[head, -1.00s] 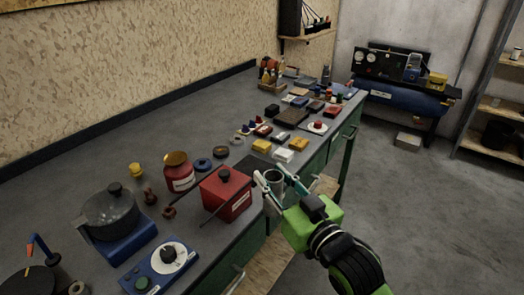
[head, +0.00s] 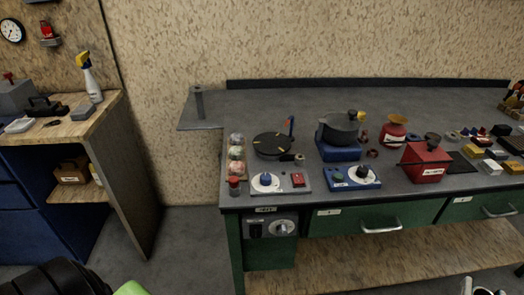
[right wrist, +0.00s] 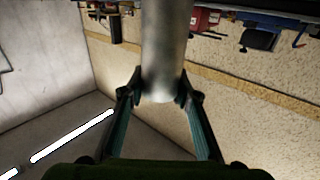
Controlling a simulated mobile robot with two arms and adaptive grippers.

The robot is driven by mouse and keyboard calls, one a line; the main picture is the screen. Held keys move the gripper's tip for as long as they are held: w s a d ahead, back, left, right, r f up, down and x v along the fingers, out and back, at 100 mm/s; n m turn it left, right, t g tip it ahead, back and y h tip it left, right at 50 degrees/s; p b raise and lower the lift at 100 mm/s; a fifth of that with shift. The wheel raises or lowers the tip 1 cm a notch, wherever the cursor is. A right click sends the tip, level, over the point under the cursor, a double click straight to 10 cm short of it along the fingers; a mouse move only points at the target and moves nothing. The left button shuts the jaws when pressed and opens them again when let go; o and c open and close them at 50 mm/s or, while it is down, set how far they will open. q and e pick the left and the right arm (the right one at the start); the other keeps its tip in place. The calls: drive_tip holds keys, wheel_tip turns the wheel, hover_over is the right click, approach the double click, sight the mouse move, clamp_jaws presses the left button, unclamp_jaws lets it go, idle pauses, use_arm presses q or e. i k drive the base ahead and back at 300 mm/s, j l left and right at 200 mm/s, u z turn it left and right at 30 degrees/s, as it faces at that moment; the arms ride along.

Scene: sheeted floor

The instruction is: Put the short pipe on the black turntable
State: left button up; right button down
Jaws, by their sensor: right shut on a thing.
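The short pipe (right wrist: 162,45) is a grey metal tube. In the right wrist view my right gripper (right wrist: 161,88) is shut on it, with one finger on each side of its end. In the head view only the tips of this gripper (head: 479,287) show at the bottom right edge, in front of the bench and well right of the turntable. The black turntable (head: 270,146) is a flat round disc with yellow marks, on the left part of the bench, with nothing lying on its top. My left gripper is out of view; a piece of my arm shows at the bottom left.
Left of the turntable stand several round jars (head: 236,153). A control box with a blue knob (head: 266,180) sits in front of it. A pot (head: 341,127) on a blue base stands to its right. The grey bench top behind is clear.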

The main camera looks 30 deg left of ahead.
sight(272, 142)
drive_tip(key=u, duration=1.35)
drive_tip(key=k+l, duration=0.05)
